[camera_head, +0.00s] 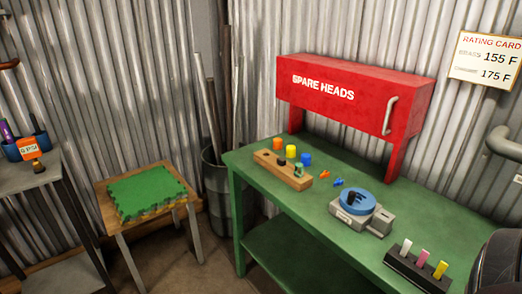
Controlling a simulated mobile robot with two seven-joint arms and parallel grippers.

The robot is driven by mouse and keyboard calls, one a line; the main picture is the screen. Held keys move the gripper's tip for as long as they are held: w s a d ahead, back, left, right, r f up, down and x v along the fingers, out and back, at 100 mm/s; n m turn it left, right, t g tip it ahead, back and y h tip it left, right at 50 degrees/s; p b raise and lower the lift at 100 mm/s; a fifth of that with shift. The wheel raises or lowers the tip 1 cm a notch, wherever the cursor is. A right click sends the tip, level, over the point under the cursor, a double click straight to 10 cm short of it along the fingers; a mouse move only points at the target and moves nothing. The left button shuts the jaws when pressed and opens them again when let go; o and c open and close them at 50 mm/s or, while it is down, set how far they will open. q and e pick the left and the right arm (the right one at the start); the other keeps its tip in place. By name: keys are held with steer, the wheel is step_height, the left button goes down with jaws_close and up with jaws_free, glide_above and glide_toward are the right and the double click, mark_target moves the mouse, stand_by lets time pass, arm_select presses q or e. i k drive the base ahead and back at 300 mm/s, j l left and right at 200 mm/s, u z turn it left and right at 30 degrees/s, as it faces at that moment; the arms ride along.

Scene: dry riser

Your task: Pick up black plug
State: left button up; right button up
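A small dark piece (283,163) stands upright at the wooden block (267,162) on the green workbench; it may be the black plug, but it is too small to be sure. A green piece (298,169) is beside it at the block's right end. Another black piece (353,197) shows on the blue round top (357,203) of a grey device, and I cannot tell what it is.
A red cabinet (350,100) overhangs the bench's back. A black rack (415,272) holds white, pink and yellow sticks. A stool with a green mat (147,193) stands left.

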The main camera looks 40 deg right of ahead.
mark_target(282, 161)
steer(key=i, duration=1.4)
steer(key=i+z, duration=0.2)
steer(key=i, duration=0.35)
steer(key=i+j+z, duration=0.25)
steer(key=i, duration=0.3)
steer(key=z, duration=2.9)
